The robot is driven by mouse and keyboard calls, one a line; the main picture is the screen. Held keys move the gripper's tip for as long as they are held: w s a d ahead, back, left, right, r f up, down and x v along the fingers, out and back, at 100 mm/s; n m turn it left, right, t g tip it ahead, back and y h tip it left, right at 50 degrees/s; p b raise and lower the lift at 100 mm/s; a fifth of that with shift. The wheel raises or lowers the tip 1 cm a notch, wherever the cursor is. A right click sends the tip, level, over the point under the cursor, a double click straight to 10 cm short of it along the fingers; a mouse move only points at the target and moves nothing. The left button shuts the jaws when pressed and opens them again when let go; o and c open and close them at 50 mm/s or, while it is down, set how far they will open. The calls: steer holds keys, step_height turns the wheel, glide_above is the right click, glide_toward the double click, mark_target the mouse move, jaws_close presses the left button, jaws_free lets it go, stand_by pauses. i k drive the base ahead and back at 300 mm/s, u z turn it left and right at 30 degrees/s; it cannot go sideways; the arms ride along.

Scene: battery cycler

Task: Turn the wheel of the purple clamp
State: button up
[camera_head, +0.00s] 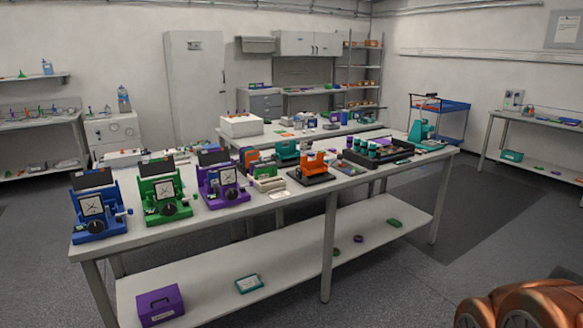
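The purple clamp (209,189) stands upright on the near long table (150,238), toward its left part. It has a square white dial face (227,176) and a dark block at its top. A round black wheel (231,194) sits low on its front. A green device (150,201) and a blue device (86,221) of like build stand to its left. My gripper is not in view, and no gripper touches the purple clamp.
An orange device (313,162) on a dark base stands right of the clamp. A rack of teal-capped jars (372,150) is farther right. A purple box (160,304) is on the lower shelf. Grey floor (400,290) in front of the table is clear.

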mark_target(231, 194)
steer(key=z, duration=0.05)
steer(key=i, duration=0.7)
steer(key=u, duration=2.55)
steer(key=k, duration=0.45)
steer(key=z, duration=1.3)
steer(key=k, duration=0.35)
steer(key=z, duration=0.05)
